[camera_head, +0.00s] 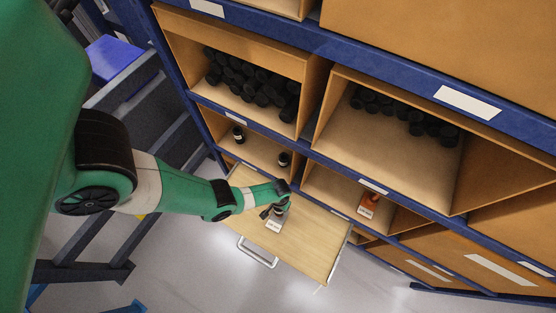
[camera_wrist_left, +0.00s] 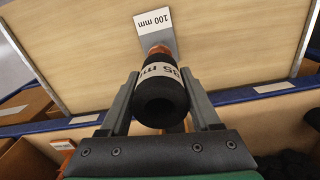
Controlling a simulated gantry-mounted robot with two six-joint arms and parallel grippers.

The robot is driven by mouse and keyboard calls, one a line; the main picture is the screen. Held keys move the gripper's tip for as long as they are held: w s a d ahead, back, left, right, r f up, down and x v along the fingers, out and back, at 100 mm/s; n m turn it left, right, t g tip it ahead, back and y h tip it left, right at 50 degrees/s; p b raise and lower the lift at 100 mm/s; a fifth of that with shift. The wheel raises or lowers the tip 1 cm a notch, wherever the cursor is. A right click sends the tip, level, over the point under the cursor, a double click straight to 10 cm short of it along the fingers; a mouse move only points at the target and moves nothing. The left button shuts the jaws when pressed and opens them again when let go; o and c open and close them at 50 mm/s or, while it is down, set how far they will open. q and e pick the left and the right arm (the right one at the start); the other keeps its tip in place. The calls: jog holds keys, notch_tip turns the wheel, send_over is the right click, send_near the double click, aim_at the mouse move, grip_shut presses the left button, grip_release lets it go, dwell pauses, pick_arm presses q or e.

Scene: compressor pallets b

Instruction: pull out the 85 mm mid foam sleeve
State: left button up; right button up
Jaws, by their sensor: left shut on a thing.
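A black foam sleeve (camera_wrist_left: 160,98) with a white label is between the fingers of my left gripper (camera_wrist_left: 160,105) in the left wrist view. The label is partly turned away and reads roughly "85 m". My left gripper is shut on this sleeve. A copper-coloured piece (camera_wrist_left: 158,51) shows just beyond the sleeve, beside a "100 mm" tag (camera_wrist_left: 154,22). In the head view my left gripper (camera_head: 276,210) is over the pull-out wooden board (camera_head: 315,245), and the sleeve is mostly hidden there. My right gripper is in neither view.
Shelf bins hold dark sleeves (camera_head: 262,95) at upper left and more (camera_head: 400,110) at right. Two small dark pieces (camera_head: 239,133) stand in the bin behind the board. An orange item (camera_head: 368,205) with a tag sits to the right. The board has a front handle (camera_head: 257,253).

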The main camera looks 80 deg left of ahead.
pick_arm(q)
jog(key=shift+r+p, duration=3.45)
jog(key=shift+r, duration=0.25)
